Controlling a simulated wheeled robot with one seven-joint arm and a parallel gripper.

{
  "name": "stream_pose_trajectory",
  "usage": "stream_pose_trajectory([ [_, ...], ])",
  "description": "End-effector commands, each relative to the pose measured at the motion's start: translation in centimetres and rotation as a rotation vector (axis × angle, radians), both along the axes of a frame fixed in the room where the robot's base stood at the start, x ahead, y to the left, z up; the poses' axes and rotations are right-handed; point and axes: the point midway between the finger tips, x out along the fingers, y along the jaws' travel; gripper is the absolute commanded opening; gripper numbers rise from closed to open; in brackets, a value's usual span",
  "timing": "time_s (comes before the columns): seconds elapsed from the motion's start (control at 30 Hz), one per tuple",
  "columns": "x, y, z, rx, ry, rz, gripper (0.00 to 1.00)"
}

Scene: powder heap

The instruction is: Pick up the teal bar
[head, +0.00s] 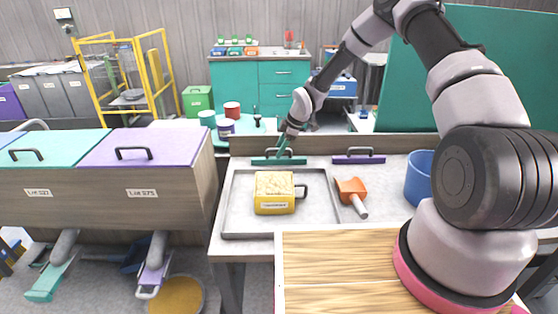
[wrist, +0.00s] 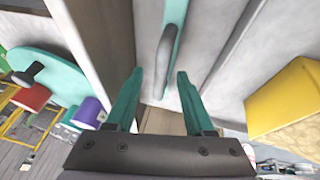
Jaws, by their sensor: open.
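The teal bar (head: 268,161) lies at the back left of the worktable, behind the grey tray, with a dark loop handle on top. In the wrist view the teal bar (wrist: 176,16) runs up to the top edge, and its grey handle (wrist: 163,58) reaches down between my fingertips. My gripper (head: 283,149) is over the bar, pointing down, at its handle. In the wrist view my gripper (wrist: 160,73) has its two teal fingers apart, one on each side of the handle's near end. I cannot tell how deep the handle sits between them.
A purple bar (head: 358,159) lies to the right along the back ledge. The grey tray (head: 232,205) holds a yellow container (head: 274,194). An orange scoop (head: 351,188) and a blue bucket (head: 419,178) are to the right. Lidded bins (head: 150,185) stand at left.

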Motion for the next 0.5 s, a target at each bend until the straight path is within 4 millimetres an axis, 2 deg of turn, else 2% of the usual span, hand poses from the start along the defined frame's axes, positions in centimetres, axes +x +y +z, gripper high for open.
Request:
stream_pose_trajectory([
  [0.1, 0.22, 0.50, -1.15, 0.000, 0.000, 0.000, 0.53],
  [0.3, 0.26, 0.49, -1.18, 0.000, -0.001, -0.001, 0.53],
  [0.43, 0.27, 0.48, -1.16, 0.000, -0.001, -0.001, 0.04],
  [0.5, 0.27, 0.48, -1.16, 0.000, -0.001, -0.001, 0.00],
])
